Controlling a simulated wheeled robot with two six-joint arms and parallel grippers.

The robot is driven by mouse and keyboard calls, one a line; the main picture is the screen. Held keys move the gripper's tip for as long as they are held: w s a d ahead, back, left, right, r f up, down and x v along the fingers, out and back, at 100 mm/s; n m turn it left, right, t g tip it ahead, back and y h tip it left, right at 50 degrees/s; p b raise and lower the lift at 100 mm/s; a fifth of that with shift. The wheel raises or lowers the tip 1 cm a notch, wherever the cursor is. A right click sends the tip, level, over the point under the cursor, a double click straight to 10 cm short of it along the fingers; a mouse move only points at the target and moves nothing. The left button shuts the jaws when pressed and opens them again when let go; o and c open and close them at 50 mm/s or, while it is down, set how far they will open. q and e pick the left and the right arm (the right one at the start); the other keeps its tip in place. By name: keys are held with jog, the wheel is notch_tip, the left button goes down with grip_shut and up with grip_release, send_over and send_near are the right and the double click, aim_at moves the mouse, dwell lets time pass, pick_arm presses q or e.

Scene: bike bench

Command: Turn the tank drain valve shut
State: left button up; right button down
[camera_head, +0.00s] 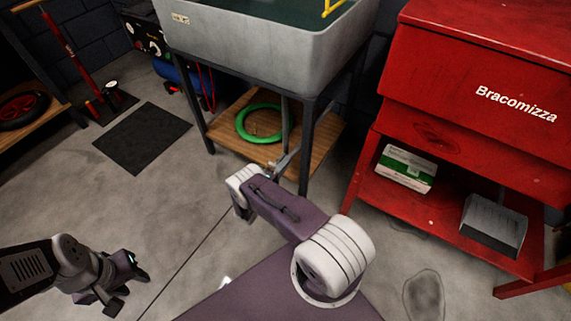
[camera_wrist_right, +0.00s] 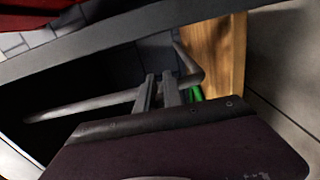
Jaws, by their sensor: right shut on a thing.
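The grey tank (camera_head: 270,50) stands on a dark metal frame. A grey drain pipe (camera_head: 285,125) runs down beneath it, and it also shows in the right wrist view (camera_wrist_right: 75,108). My right gripper (camera_head: 279,168) is low under the tank, by the pipe's lower end. In the right wrist view its two fingers (camera_wrist_right: 159,91) are close together on a grey metal part at the pipe, apparently the drain valve's handle. The fingers hide most of the valve, so I cannot tell its angle. My left gripper (camera_head: 130,284) is over the floor at lower left, empty, its fingers apart.
A green hose ring (camera_head: 242,122) lies on the wooden shelf (camera_head: 220,132) under the tank. A frame leg (camera_head: 306,150) stands close beside my right gripper. The red cabinet (camera_head: 460,130) is at right. A black mat (camera_head: 143,138) lies on open floor at left.

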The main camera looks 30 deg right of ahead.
jog(key=shift+s, duration=0.1)
jog(key=c, duration=1.5)
grip_release()
jog(key=shift+d, duration=0.1)
jog(key=p+v, duration=0.2)
jog(key=v, duration=0.7)
jog(key=shift+r, duration=0.1)
